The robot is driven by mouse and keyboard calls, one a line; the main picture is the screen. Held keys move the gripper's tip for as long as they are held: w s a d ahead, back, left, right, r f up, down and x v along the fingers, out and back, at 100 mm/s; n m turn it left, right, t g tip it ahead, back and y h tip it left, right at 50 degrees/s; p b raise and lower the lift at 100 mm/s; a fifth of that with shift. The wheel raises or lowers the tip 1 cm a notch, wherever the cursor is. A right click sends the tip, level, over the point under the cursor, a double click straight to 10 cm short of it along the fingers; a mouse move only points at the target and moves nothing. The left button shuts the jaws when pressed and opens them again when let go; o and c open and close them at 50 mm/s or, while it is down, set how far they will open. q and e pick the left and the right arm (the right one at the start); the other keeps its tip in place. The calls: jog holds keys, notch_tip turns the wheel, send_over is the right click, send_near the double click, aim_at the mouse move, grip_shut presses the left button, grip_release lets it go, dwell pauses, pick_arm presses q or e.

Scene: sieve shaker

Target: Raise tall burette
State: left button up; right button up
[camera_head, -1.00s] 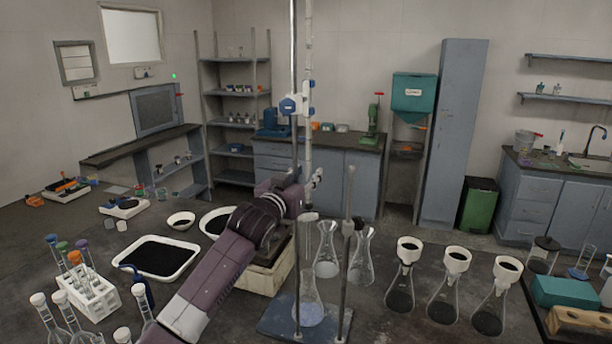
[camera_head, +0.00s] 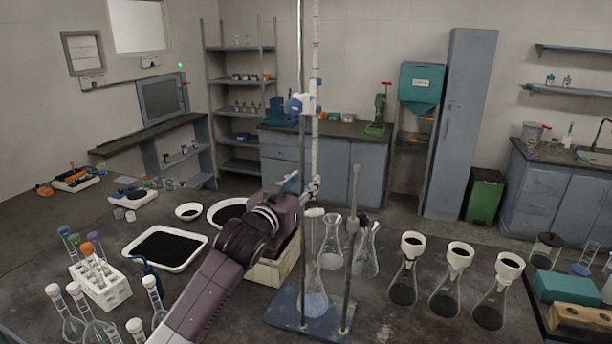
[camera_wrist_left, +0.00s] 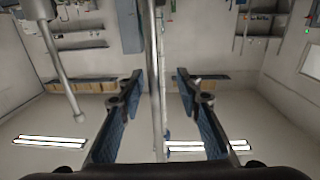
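The tall burette (camera_head: 316,140) is a thin, pale upright tube in the head view. It runs beside a tall metal stand rod (camera_head: 301,60), with a blue-and-white clamp (camera_head: 302,104) at mid height. My left gripper (camera_head: 302,186) is at the lower part of the burette, below the clamp. In the left wrist view its blue-padded fingers (camera_wrist_left: 160,105) are spread apart. A grey rod (camera_wrist_left: 156,70) passes through the gap between them in that picture, with a gap on both sides. I cannot tell whether it is between the fingers or beyond them. My right gripper is not in view.
A flask (camera_head: 314,285) stands on the blue stand base (camera_head: 290,312). A shorter rod (camera_head: 350,250) rises close on the right. Two flasks (camera_head: 331,245) stand behind, and several funnel-topped flasks (camera_head: 404,280) to the right. A black-filled tray (camera_head: 195,262) lies left.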

pick_arm(q)
jog(key=s+a+r+p, duration=0.1)
jog(key=s+r+p, duration=0.3)
jog(key=r, duration=0.3)
jog(key=shift+s+a, duration=0.25)
jog(key=shift+a, duration=0.15)
